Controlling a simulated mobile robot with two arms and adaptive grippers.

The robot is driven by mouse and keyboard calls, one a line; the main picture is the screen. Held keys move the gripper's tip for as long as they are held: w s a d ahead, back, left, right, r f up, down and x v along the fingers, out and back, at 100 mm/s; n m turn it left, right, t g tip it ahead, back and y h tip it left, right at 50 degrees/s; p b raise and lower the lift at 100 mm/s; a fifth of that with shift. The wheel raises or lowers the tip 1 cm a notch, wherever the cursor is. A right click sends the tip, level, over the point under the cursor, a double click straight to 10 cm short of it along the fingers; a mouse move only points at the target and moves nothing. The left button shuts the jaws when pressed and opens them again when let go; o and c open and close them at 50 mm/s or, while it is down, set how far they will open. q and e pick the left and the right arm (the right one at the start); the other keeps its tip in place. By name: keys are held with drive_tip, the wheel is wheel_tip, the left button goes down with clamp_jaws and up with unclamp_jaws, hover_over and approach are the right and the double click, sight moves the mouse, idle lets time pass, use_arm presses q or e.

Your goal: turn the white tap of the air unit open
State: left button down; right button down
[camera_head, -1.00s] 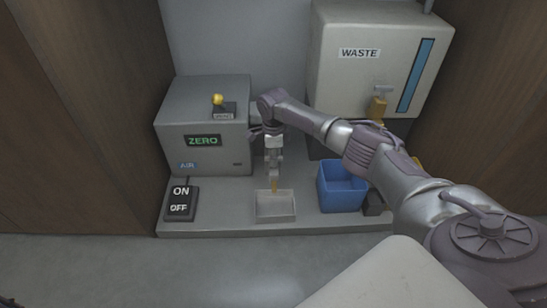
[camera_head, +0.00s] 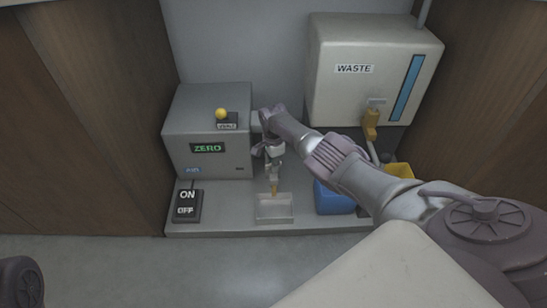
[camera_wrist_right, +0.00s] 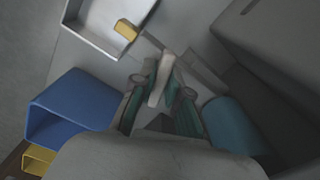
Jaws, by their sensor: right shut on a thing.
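The air unit (camera_head: 205,165) is a grey box with a green ZERO display and an AIR label, at the left in the head view. In the right wrist view the gripper (camera_wrist_right: 160,92) is shut on the white tap (camera_wrist_right: 161,78), a narrow white handle between the two fingers. In the head view the tap is mostly hidden by the gripper, so its exact angle cannot be told. My left gripper is not in view.
A blue bin (camera_head: 333,199) and a yellow bin (camera_head: 400,170) stand to the right, partly behind my arm. The WASTE tank (camera_head: 345,90) is behind. An ON/OFF switch (camera_head: 187,205) is at the front left.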

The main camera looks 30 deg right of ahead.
drive_tip(key=shift+a+n, duration=0.1)
drive_tip(key=shift+n, duration=0.9)
drive_tip(key=n, duration=0.4)
drive_tip(key=shift+n, duration=0.3)
drive_tip(key=n, duration=0.3)
drive_tip(key=shift+n, duration=2.2)
drive_tip(key=c, duration=1.2)
unclamp_jaws()
drive_tip(key=shift+o, duration=0.2)
drive_tip(key=shift+r, duration=0.1)
